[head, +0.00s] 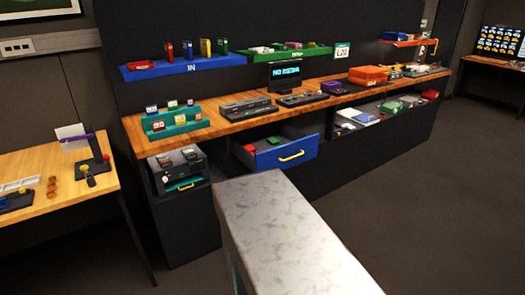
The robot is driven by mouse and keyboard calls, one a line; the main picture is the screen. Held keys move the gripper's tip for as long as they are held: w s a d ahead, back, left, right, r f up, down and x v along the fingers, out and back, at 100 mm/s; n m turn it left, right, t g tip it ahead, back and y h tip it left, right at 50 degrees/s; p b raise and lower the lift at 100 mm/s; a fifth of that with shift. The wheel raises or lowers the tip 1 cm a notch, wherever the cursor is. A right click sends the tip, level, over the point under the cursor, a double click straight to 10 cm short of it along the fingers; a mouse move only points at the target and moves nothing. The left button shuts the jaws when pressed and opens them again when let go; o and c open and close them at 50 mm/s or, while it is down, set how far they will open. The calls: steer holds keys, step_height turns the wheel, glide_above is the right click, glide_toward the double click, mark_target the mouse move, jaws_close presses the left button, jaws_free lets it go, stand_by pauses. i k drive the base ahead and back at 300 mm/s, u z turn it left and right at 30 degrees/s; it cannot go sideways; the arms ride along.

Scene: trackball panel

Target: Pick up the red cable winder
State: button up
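I cannot clearly make out which thing is the red cable winder. A small red object (250,149) lies inside the open drawer (287,157), which has a blue front and a yellow handle, below the long wooden counter. Another small red item (138,70) lies on the blue shelf (190,66) marked IN. All are too small to identify. My gripper is not in view.
The long counter (222,123) carries consoles, a teal rack (174,122) and an orange case (368,75). A side table (40,170) stands at left. Open cubbies (385,110) hold mixed items at right. The floor (420,200) at right is clear.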

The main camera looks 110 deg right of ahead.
mark_target(249, 148)
steer(key=k, duration=0.25)
steer(key=z, duration=3.15)
steer(key=k, duration=0.7)
steer(key=u, duration=0.3)
steer(key=i, duration=0.9)
steer(key=u, duration=0.15)
